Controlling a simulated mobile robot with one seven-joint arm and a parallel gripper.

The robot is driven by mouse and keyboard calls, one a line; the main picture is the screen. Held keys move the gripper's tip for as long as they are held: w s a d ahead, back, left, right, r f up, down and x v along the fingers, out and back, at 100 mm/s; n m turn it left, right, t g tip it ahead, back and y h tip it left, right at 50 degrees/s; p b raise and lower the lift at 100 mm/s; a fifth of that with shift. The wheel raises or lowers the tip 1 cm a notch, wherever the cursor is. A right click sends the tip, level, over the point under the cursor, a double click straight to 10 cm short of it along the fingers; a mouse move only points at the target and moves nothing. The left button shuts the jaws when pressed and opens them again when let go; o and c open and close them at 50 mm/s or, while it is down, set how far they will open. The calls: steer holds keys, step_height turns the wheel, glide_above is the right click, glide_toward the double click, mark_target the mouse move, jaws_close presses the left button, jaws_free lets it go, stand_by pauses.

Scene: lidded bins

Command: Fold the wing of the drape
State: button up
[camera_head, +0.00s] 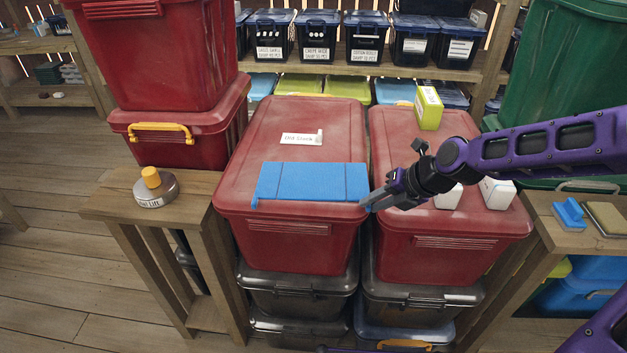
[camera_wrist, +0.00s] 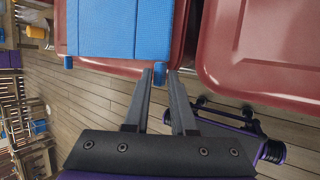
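The blue drape (camera_head: 310,182) lies flat across the lid of the middle red bin, near its front edge. Two crease lines split it into a wide middle panel and a narrow wing (camera_head: 355,182) at each side. In the wrist view the drape (camera_wrist: 105,25) shows at the top, with small blue tabs at its near edge; its far part is cut off. My gripper (camera_head: 367,206) is just off the drape's front right corner.
The middle red bin (camera_head: 290,235) stands beside the right red bin (camera_head: 430,245), with a narrow gap between them. A white label block (camera_head: 300,139) lies behind the drape. White boxes (camera_head: 497,193) and a yellow-green box (camera_head: 429,108) stand on the right lid.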

steer(key=shift+s+f, duration=0.45)
steer(key=s+d+r, duration=0.1)
steer(key=s+r, duration=0.2)
steer(key=r, duration=0.3)
steer(key=shift+s, duration=0.35)
stand_by(0.5)
